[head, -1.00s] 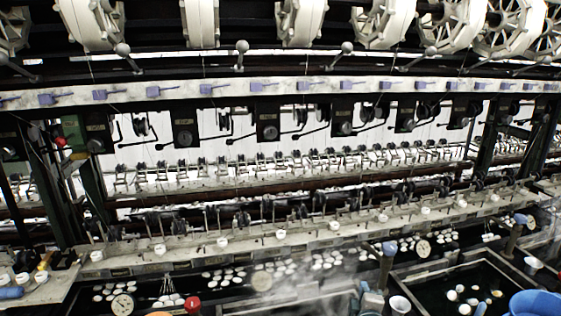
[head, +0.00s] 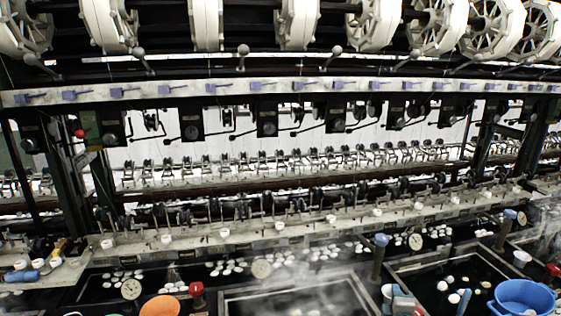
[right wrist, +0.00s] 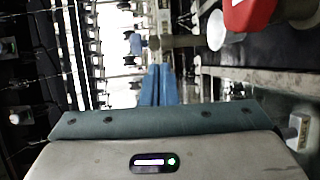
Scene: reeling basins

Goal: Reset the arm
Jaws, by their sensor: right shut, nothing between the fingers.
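My right gripper (right wrist: 157,72) shows in the right wrist view. Its two blue fingers lie side by side, shut, with nothing seen between them. They point away toward the blurred reeling frame, with a red part (right wrist: 248,14) and a round white piece (right wrist: 216,30) to the upper right. I cannot make out either gripper clearly in the head view, and the left gripper is not seen. The head view faces the reeling machine, whose long pale ledge (head: 290,230) carries several small white cups.
Dark water basins lie along the bottom, with floating white cocoons (head: 228,267). A blue basin (head: 523,298) stands at bottom right, and an orange bowl (head: 160,306) at bottom left. A red-topped post (head: 196,290) and a blue-topped post (head: 381,241) rise in front. Large white reels (head: 297,22) hang above.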

